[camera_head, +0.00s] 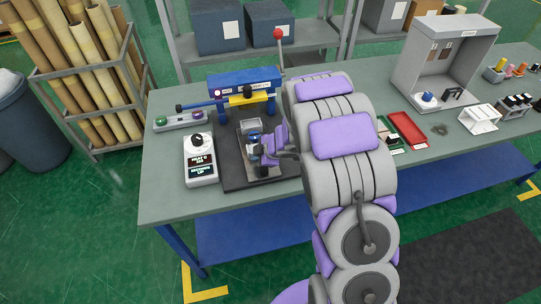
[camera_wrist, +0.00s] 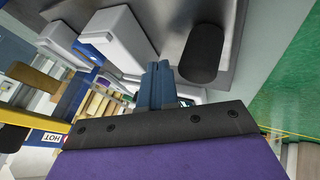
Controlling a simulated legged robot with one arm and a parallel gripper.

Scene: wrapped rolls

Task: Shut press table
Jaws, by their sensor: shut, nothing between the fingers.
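The press stands on the workbench in the head view, with a blue frame (camera_head: 243,78), a yellow bar (camera_head: 250,99) and a red-knobbed lever (camera_head: 278,34). Its dark base plate (camera_head: 236,176) extends toward the front, with a small grey block (camera_head: 251,125) on it. My gripper (camera_head: 254,140) is low over this plate, in front of the frame, and hides part of it. In the wrist view my gripper's blue fingers (camera_wrist: 164,84) are together and empty. A black cylindrical knob (camera_wrist: 203,53) is just beside them; I cannot tell whether they touch.
A controller with a display (camera_head: 200,162) and a button box (camera_head: 180,120) stand left of the press. A red tray (camera_head: 407,129) and a grey booth (camera_head: 445,65) are to the right. My arm covers the bench just right of the press.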

